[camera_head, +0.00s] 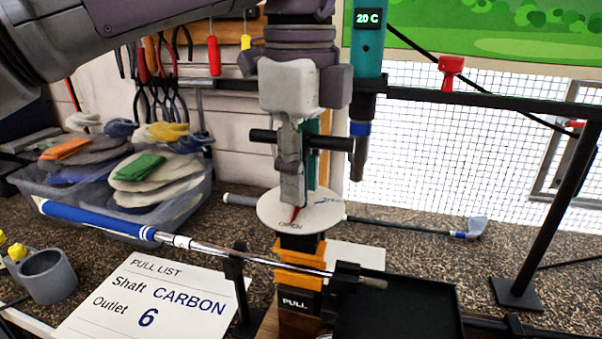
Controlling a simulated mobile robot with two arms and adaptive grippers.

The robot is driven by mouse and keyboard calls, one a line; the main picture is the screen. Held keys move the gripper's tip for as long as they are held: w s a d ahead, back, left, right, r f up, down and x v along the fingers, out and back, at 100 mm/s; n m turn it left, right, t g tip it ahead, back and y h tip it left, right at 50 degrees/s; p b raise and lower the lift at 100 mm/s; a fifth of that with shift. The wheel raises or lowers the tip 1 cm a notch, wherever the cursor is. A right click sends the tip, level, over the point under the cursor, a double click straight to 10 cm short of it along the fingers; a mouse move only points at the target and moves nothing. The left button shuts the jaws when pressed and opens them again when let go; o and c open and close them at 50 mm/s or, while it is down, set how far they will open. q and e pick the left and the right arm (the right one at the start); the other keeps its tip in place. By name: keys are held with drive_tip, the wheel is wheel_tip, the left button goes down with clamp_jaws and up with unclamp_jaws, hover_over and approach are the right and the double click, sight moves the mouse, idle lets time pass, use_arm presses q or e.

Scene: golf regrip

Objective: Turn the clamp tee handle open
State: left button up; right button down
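My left gripper (293,195) comes down from the top, its fingers pointing down above a round white dial plate (272,212) with a red pointer. A black crossbar, which looks like the clamp tee handle (334,143), runs left to right at finger height. The fingers hide its middle; both ends stick out. I cannot tell whether the fingers grip it, or how far apart they are. Below the plate is an orange and black block (300,280) marked PULL. A club with a blue grip (95,219) and a steel shaft lies across the front. My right gripper is not in view.
A teal tool (368,45) reading 20 C hangs close right of the gripper. A clear bin (190,205) with gloves stands at left. A PULL LIST card (150,300) reads CARBON, outlet 6. A black tray (400,315) is at front right; another club (410,226) lies behind.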

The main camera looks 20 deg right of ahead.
use_arm(q)
drive_tip(key=shift+o, duration=0.5)
wheel_tip(320, 180, up, 7)
drive_tip(key=shift+r, duration=0.2)
idle(0.4)
